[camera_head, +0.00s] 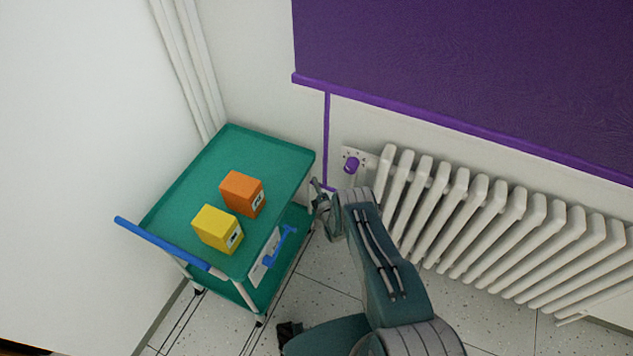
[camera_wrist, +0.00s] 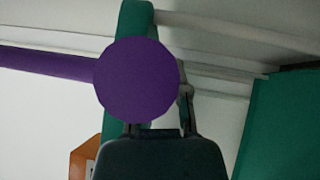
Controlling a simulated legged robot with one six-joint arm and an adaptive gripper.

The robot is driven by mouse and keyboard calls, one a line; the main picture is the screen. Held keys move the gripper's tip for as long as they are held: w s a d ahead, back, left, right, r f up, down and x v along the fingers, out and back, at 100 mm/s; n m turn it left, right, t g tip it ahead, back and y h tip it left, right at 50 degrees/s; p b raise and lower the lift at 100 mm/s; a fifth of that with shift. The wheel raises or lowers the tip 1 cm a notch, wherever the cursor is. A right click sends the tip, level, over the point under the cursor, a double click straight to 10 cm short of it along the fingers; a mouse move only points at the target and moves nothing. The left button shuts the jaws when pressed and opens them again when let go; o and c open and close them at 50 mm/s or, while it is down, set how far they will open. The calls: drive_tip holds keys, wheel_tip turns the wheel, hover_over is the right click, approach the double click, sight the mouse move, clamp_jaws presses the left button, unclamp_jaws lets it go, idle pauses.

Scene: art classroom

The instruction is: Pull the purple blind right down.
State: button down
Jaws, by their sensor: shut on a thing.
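The purple blind (camera_head: 470,60) hangs at the upper right of the head view, its straight bottom bar (camera_head: 440,121) above the radiator. A thin purple pull (camera_head: 326,135) hangs from near the bar's left end down to my gripper (camera_head: 322,194). My gripper is shut on the lower end of the pull, beside the trolley's right edge. In the wrist view a round purple disc (camera_wrist: 136,80) lies in front of the fingers and hides part of them. A purple bar (camera_wrist: 45,64) runs in from the left there.
A green trolley (camera_head: 190,155) with a blue handle (camera_head: 160,240) stands left of my gripper. It carries an orange box (camera_head: 240,190) and a yellow box (camera_head: 215,229). A white radiator (camera_head: 480,220) is to the right.

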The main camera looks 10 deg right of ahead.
drive_tip(key=shift+s+a+f, duration=0.15)
drive_tip(key=shift+s+f, duration=0.05)
drive_tip(key=shift+f, duration=0.2)
drive_tip(key=c, duration=0.6)
unclamp_jaws()
drive_tip(key=shift+f, duration=0.1)
drive_tip(key=shift+w, duration=0.1)
drive_tip(key=v, duration=1.2)
